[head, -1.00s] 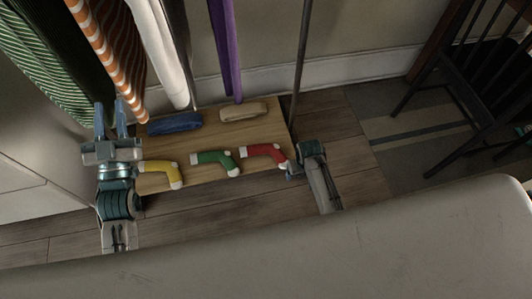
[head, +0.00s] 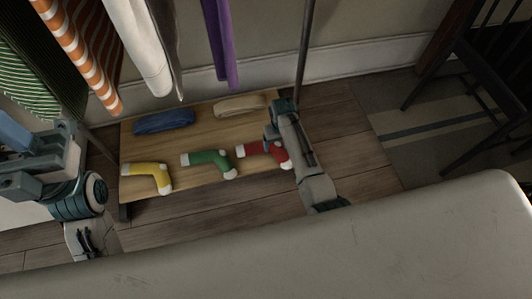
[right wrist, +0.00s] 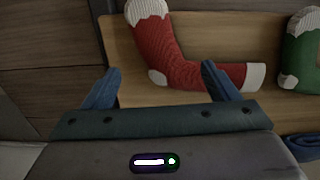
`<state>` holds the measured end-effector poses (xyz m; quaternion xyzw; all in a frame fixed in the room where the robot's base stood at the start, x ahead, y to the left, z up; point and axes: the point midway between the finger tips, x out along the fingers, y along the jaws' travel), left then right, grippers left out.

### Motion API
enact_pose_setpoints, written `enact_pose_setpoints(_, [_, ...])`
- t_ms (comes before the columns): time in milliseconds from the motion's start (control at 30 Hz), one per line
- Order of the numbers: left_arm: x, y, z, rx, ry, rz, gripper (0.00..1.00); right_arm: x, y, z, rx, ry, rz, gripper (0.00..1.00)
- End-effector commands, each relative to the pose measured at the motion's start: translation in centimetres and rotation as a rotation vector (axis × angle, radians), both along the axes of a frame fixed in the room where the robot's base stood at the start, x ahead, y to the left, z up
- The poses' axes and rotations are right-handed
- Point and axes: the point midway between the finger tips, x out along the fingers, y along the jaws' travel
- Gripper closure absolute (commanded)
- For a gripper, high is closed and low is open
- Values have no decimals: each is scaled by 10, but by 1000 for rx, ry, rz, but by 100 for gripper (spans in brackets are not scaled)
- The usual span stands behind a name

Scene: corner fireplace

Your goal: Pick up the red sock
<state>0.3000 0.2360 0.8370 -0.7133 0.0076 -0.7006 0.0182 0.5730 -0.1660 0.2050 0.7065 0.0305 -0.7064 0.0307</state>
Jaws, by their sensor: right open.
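The red sock (head: 254,149), with white cuff and toe, lies on a low wooden bench (head: 200,187), rightmost of three socks. My right gripper (head: 273,131) is over its right part and hides some of it. In the right wrist view the red sock (right wrist: 172,62) lies across, just ahead of my right gripper (right wrist: 162,86). Its blue fingers are apart with nothing held; the right fingertip overlaps the sock's edge in the picture. My left gripper (head: 14,132) is at the left edge, partly cut off, with its fingers apart and no object visible in it.
A green sock (head: 208,160) and a yellow sock (head: 150,175) lie left of the red one. Folded blue cloth (head: 163,122) and beige cloth (head: 240,105) lie behind. Clothes hang above the bench. A thin pole (head: 304,50) stands right of it; a dark chair (head: 480,80) is at right.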

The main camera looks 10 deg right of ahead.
Motion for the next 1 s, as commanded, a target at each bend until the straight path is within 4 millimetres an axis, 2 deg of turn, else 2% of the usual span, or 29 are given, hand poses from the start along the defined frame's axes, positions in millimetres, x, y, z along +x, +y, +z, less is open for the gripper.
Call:
enact_pose_setpoints(333, [2,0,-25,-23,-12,20,71,0,2,-47,0,1,0,19])
enact_pose_setpoints(600, [1,0,-19,-36,-25,25,71,0,2,-48,0,0,0,19])
enact_pose_setpoints(667, [1,0,-19,-36,-25,25,71,0,2,-48,0,0,0,29])
enact_pose_setpoints(833, [1,0,-19,-33,-24,25,71,-1,2,-48,0,0,0,62])
enact_pose_setpoints(867, [1,0,-20,-33,-23,25,71,-1,2,-48,0,0,0,65])
enact_pose_setpoints(1000, [1,0,-20,-31,-21,24,71,-1,2,-48,0,0,0,66])
